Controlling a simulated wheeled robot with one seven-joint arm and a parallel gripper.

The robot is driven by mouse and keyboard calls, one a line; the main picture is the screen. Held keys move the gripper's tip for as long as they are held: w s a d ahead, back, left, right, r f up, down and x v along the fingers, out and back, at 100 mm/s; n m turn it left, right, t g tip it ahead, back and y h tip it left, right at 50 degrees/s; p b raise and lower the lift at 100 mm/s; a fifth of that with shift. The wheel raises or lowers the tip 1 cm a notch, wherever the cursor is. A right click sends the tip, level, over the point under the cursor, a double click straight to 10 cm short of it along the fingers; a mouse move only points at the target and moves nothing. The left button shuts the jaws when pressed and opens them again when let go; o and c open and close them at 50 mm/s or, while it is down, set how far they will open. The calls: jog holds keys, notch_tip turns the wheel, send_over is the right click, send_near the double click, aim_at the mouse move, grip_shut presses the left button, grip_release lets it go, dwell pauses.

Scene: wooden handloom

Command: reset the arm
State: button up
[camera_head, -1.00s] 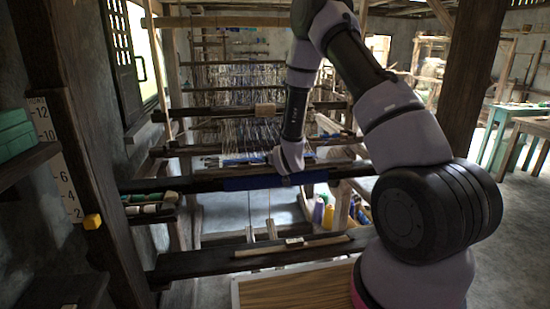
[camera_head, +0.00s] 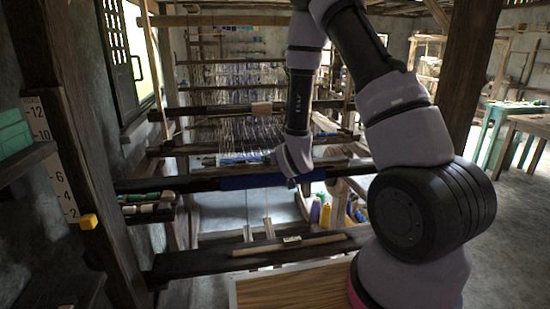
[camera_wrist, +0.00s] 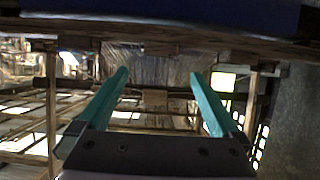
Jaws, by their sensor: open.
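My gripper (camera_wrist: 160,74) shows in the wrist view with its two teal fingers spread apart and nothing between them. In the head view my arm reaches up and over from the right, then hangs down. Its wrist end is just above the front beam of the loom (camera_head: 150,184), beside the dark blue cloth roll (camera_head: 252,182). The fingers cannot be made out in the head view. In the wrist view a blue band (camera_wrist: 220,12) crosses the top, with the loom frame beyond the fingers.
A dark bench (camera_head: 200,265) with a wooden stick (camera_head: 290,246) lies below the beam. Coloured spools (camera_head: 325,215) stand at its right. A post with a number scale and a yellow block (camera_head: 88,221) is at the left. Open floor lies to the right.

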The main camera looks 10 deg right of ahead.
jog(key=shift+s+r, duration=0.1)
jog(key=shift+s, duration=0.15)
